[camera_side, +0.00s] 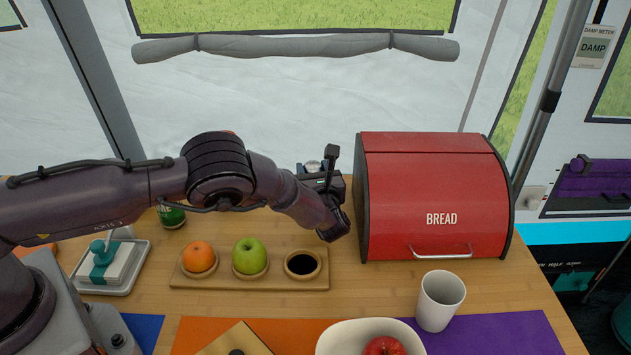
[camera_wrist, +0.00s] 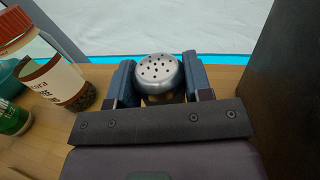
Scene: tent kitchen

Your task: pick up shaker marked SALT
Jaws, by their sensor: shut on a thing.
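A shaker with a domed, perforated silver top (camera_wrist: 158,70) stands between the two fingers of my gripper (camera_wrist: 158,84) in the wrist view. The fingers are shut on its sides. Its body and any marking are hidden by the gripper, so I cannot read SALT on it. In the side view my gripper (camera_side: 322,183) is behind the wooden board and left of the bread bin. Only a bit of the shaker's silver top (camera_side: 313,167) shows there, behind my wrist. I cannot tell whether the shaker touches the table.
The red bread bin (camera_side: 438,205) stands close on the right. A red-lidded jar (camera_wrist: 50,70) and a green can (camera_wrist: 12,116) stand to the left. A white cup (camera_side: 440,300) stands front right.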

